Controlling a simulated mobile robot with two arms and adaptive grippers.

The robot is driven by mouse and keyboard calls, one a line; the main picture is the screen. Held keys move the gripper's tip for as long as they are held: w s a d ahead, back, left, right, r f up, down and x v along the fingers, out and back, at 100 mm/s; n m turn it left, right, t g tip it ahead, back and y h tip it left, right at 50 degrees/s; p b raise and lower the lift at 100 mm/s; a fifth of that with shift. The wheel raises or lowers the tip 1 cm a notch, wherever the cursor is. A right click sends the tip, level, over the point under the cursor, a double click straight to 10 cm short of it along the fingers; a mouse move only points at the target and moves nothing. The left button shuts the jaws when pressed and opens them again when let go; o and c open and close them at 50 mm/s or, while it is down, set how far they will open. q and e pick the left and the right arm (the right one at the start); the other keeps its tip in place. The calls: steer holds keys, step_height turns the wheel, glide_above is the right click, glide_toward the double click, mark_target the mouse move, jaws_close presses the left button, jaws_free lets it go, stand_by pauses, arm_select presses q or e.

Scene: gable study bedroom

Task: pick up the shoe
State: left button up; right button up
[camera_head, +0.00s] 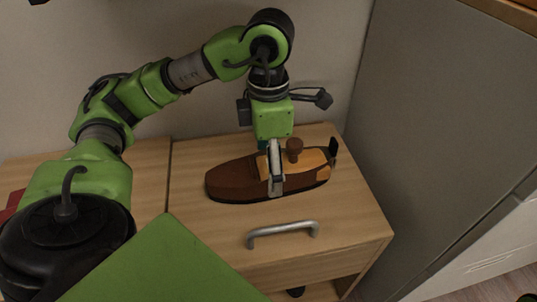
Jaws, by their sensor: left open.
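The shoe (232,182) lies on top of a light wood drawer cabinet (200,228), its rounded dark brown end to the left. Its right part is tan-orange, with a brown knob standing up and a dark upright piece at the far right end. My left gripper (275,183) points down over the middle of the shoe and hides part of it. The jaws are open and seen nearly edge-on. I cannot tell whether the fingers touch the shoe or straddle it. My right gripper is not in view.
A metal drawer handle (283,233) is on the cabinet's front, below the shoe. A tall grey panel (425,130) stands close on the right. A wall is behind. A red thing (14,203) shows partly at the left edge. The cabinet top left of the shoe is bare.

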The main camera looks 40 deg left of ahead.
arm_select(q)
steer(key=shift+f+b, duration=0.3)
steer(key=shift+f, duration=0.6)
steer(key=shift+r, duration=0.1)
steer(key=c, duration=2.2)
steer(key=shift+r, duration=0.1)
